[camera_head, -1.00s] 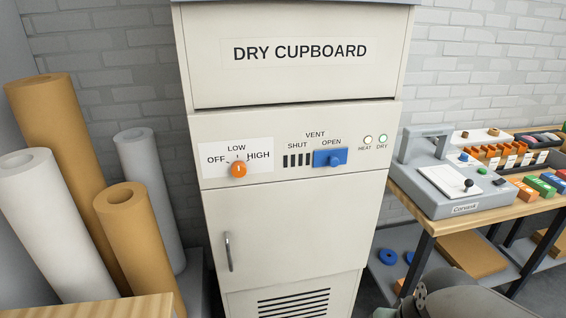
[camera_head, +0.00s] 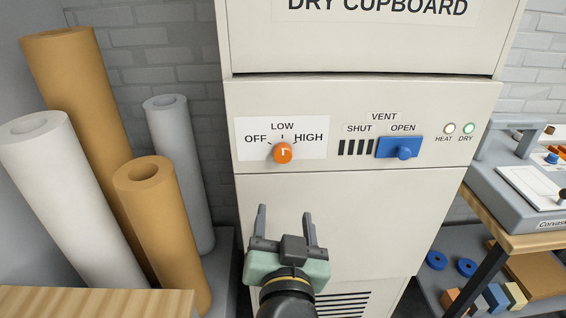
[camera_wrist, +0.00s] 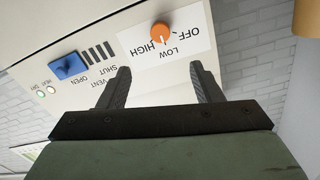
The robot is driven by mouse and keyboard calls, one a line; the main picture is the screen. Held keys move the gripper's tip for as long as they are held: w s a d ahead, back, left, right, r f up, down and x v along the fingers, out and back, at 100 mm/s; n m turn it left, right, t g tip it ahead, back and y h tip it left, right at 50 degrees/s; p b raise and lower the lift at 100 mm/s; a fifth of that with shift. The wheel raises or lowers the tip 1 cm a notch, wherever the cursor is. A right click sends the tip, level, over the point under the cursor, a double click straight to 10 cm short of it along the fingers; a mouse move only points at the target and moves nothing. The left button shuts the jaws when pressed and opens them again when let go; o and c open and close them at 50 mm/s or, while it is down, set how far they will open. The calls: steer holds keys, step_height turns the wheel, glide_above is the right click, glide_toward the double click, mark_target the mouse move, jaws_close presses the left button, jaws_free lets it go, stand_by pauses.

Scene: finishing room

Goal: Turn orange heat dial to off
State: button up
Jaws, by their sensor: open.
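The orange heat dial (camera_head: 283,153) sits on a white label plate (camera_head: 309,149) marked OFF, LOW and HIGH on the front of the dry cupboard (camera_head: 330,225). Its white mark looks roughly upright, towards LOW; the exact angle is hard to tell. My gripper (camera_head: 284,212) is below the dial in the head view, with fingers apart, empty and pointing up. In the wrist view, the picture is upside down and the dial (camera_wrist: 162,33) shows beyond and between the open fingertips (camera_wrist: 160,68), apart from them.
A blue vent slider (camera_head: 399,147) sits right of the dial, by the OPEN label. The DRY lamp (camera_head: 468,128) looks greenish. Tall rolls (camera_head: 150,205) stand at the left, with a wooden top (camera_head: 90,303) in front. A bench (camera_head: 525,242) with a grey machine stands at the right.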

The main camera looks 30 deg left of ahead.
steer(key=p, duration=0.9)
glide_toward(282, 157)
steer(key=x, duration=0.8)
steer(key=shift+w+a, duration=0.15)
steer(key=shift+w, duration=0.15)
steer(key=c, duration=1)
